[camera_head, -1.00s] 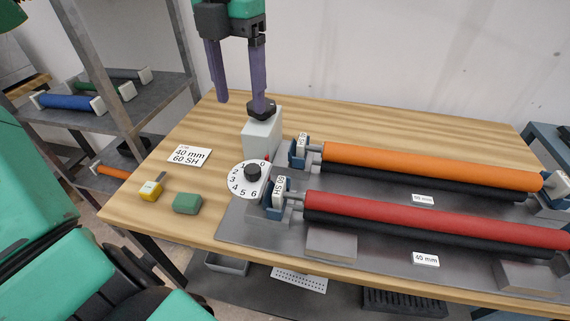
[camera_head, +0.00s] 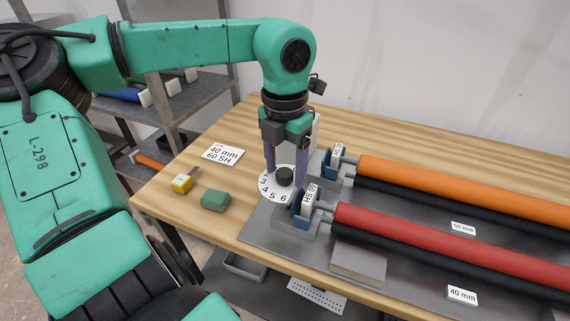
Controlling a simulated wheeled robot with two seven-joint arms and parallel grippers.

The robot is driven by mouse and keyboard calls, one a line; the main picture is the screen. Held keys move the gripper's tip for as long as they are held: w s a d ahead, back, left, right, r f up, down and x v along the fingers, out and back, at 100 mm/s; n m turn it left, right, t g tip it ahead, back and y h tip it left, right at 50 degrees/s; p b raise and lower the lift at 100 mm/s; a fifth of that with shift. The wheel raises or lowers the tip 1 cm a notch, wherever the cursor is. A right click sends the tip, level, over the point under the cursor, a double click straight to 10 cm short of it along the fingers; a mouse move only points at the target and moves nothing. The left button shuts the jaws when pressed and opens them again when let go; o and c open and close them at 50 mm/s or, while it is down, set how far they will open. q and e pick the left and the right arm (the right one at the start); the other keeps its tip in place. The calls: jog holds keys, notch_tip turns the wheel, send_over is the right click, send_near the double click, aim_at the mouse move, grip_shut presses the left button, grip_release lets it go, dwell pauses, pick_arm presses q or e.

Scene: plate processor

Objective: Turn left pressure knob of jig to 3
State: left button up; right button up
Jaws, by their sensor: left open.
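The left pressure knob (camera_head: 285,177) is a small black knob in the middle of a white dial (camera_head: 268,186) at the left end of the jig. The numbers 3 to 6 show on the dial; its upper part is hidden by my gripper. My left gripper (camera_head: 286,170) points down over the dial, open, with one purple finger on each side of the knob. I cannot tell whether the fingers touch it. The knob's pointer setting cannot be read. My right gripper is not in view.
An orange roller (camera_head: 460,190) and a red roller (camera_head: 420,232) lie on the jig to the right. A shelf stands behind left.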

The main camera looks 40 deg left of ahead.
pick_arm(q)
grip_shut()
jog(key=m, duration=0.5)
jog(key=shift+r+p, duration=0.1)
jog(key=shift+p, duration=0.25)
jog(key=m, duration=0.6)
jog(key=shift+m+p, duration=0.4)
jog(key=m+p, duration=0.1)
jog(key=m, duration=0.5)
jog(key=shift+d, duration=0.1)
jog(key=m, duration=0.5)
jog(key=shift+m, duration=0.4)
